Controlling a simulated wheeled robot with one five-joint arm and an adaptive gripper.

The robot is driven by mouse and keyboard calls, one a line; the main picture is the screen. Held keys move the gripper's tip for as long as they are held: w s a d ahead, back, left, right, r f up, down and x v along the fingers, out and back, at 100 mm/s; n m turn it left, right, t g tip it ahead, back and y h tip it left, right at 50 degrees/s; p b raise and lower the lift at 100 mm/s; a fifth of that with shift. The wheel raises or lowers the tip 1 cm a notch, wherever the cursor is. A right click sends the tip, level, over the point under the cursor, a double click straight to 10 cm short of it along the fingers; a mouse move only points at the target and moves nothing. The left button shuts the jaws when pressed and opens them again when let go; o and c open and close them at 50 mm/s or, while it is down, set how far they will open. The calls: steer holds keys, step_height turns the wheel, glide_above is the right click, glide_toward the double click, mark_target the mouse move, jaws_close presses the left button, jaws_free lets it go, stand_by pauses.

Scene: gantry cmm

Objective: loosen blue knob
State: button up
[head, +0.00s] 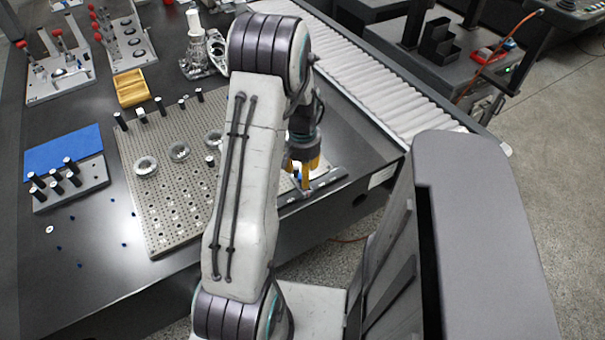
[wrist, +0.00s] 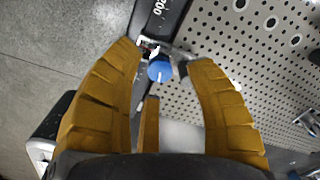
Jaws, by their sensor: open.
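The blue knob (wrist: 160,70) shows in the wrist view as a small round blue cap with a pale pointer line. It sits beside a dark bar (wrist: 163,20) with white numbers, at the edge of the perforated plate (wrist: 215,30). My gripper (wrist: 167,58) is open, with one yellow finger on each side of the knob. I cannot tell whether either finger touches it. In the head view my gripper (head: 304,178) points down at the plate's right edge, and the knob is hidden there.
Ring-shaped parts and short black posts stand on the perforated plate (head: 165,222). A yellow tray (head: 131,88), a blue mat (head: 62,148) and toggle clamps lie on the dark table to the left. A roller conveyor (head: 385,95) runs behind. My arm hides part of the plate.

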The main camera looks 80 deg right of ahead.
steer(key=shift+f, duration=0.65)
steer(key=shift+c, duration=0.2)
jaws_close()
